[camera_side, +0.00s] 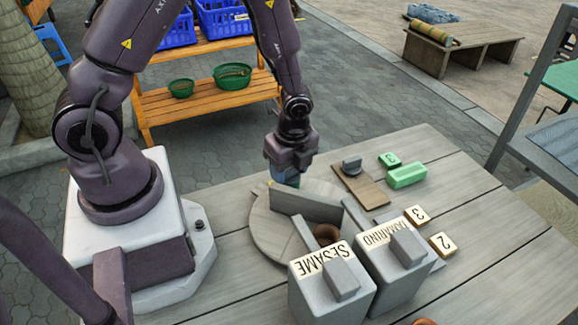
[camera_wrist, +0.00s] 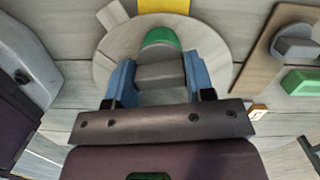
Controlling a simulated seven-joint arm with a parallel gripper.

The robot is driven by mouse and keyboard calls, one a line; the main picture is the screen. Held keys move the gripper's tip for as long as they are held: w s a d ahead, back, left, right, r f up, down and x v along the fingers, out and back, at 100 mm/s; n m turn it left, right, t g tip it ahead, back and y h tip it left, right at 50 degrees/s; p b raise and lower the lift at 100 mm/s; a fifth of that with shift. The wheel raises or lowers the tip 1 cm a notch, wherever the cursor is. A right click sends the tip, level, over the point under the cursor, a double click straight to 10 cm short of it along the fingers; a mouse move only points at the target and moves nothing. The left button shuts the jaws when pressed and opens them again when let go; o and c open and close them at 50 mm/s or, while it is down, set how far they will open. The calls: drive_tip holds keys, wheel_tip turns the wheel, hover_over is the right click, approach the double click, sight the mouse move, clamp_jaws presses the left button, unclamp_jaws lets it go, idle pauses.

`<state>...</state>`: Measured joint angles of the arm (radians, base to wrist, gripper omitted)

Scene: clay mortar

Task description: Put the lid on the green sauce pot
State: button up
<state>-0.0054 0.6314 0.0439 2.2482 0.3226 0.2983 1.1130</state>
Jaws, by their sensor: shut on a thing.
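My gripper (camera_side: 284,176) is low over the round wooden board (camera_side: 265,230). In the wrist view its blue fingers (camera_wrist: 160,78) are shut on a grey block-like handle (camera_wrist: 162,74), which I take to be the lid's. A rounded green edge (camera_wrist: 160,37), likely the green sauce pot, shows just beyond the handle. A bit of green shows below the fingers in the side view. My gripper hides most of the pot and lid, so I cannot tell whether they touch.
A grey upright panel (camera_side: 305,205) stands close to my gripper. Boxes marked SESAME (camera_side: 328,292) and TAMARIND (camera_side: 392,268) stand in front. A wooden plank (camera_side: 368,192) bears a grey round piece (camera_side: 351,166); a green block (camera_side: 407,175) lies to its right.

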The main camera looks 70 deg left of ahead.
drive_tip(key=o, duration=1.4)
drive_tip(key=shift+r, duration=3.45)
wheel_tip(320, 180, up, 5)
drive_tip(key=shift+c, duration=0.3)
